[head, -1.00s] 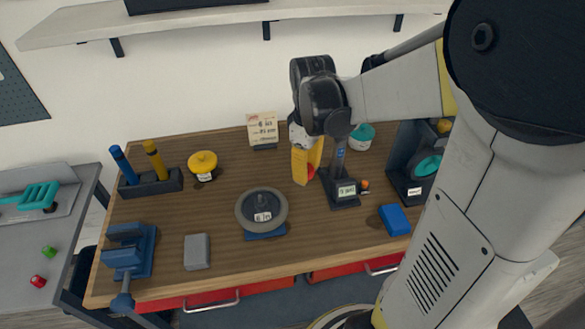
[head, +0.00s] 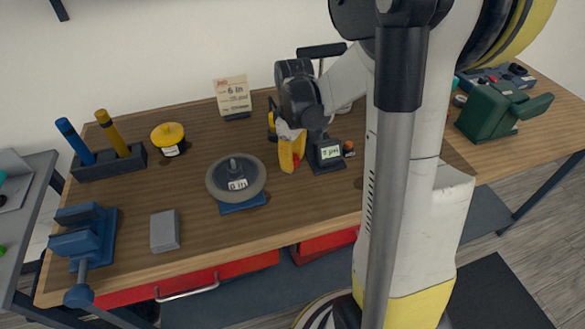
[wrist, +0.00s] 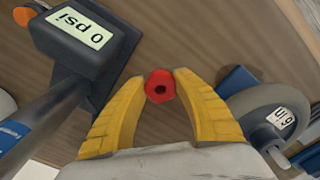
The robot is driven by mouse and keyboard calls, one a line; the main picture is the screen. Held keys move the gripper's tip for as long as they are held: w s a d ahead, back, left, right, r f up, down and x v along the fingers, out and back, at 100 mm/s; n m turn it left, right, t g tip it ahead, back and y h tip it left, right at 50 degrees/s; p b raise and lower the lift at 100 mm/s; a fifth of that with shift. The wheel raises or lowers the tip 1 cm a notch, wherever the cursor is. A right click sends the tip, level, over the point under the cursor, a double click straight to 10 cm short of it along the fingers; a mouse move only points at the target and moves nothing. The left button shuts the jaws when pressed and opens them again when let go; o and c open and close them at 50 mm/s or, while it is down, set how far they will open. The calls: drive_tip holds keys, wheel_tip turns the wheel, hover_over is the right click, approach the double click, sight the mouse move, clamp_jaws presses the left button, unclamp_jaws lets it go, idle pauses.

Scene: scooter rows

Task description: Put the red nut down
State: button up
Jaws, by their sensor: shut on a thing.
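The red nut (wrist: 160,86) is a small red ring with a dark hole. In the wrist view it sits between the tips of my gripper's yellow fingers (wrist: 160,88), and they are shut on it. In the head view my gripper (head: 291,156) is over the wooden bench (head: 200,135), left of the dark pump base and right of the grey wheel. The nut is mostly hidden by the fingers there. I cannot tell whether the nut touches the bench top.
The pump base with a "0 psi" display (head: 330,152) stands close to my gripper. The grey wheel (head: 236,180) lies on a blue stand. A blue vise (head: 85,235), a grey block (head: 165,231) and a green vise (head: 490,110) are farther off. Bare wood lies between wheel and pump.

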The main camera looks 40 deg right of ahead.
drive_tip(key=shift+f+b, duration=0.3)
drive_tip(key=shift+f, duration=0.85)
drive_tip(key=shift+f, duration=0.25)
drive_tip(key=o, duration=1)
drive_tip(key=shift+c, duration=0.2)
drive_tip(key=shift+r, duration=0.15)
